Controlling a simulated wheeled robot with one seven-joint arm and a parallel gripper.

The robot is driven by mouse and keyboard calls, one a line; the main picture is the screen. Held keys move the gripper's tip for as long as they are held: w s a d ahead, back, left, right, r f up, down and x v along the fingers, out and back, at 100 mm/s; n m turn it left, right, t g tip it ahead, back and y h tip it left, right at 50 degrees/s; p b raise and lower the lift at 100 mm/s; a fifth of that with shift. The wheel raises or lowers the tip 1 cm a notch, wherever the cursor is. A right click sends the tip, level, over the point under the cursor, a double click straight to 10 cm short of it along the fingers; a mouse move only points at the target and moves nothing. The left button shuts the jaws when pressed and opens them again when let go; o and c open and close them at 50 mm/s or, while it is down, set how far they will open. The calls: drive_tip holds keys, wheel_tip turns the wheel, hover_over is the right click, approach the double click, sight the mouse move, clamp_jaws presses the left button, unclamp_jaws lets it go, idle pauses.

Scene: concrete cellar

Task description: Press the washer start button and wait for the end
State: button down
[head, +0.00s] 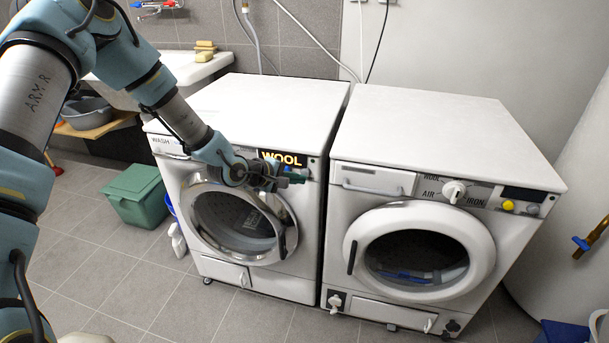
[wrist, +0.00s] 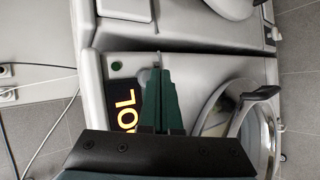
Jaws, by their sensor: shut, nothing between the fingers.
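The washer (head: 250,100) is the left white machine, marked WASH, with its round door (head: 240,222) shut. Its display (head: 283,159) reads WOOL in yellow letters; part of the word shows in the wrist view (wrist: 125,108). My gripper (head: 303,176) is shut and empty at the right end of the washer's control panel. In the wrist view its dark green fingers (wrist: 157,72) point at the panel beside the display. A small grey button (wrist: 145,75) shows at the fingertips, partly covered; I cannot tell whether they touch. A small round green spot (wrist: 116,66) is nearby.
A white dryer (head: 430,130) stands close on the right, with a knob (head: 454,191), a yellow button (head: 508,205) and a round door (head: 420,252). A green bin (head: 136,198) stands on the tiled floor at left. A sink (head: 190,68) is behind. Floor in front is clear.

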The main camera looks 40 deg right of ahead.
drive_tip(key=shift+w+d, duration=0.25)
drive_tip(key=shift+d, duration=0.15)
idle(0.6)
drive_tip(key=shift+a, duration=0.1)
drive_tip(key=shift+s+a, duration=0.5)
drive_tip(key=shift+a, duration=0.2)
drive_tip(key=s+a+p, duration=0.1)
drive_tip(key=s+a, duration=0.2)
drive_tip(key=a, duration=0.2)
idle(0.4)
drive_tip(key=shift+s, duration=0.1)
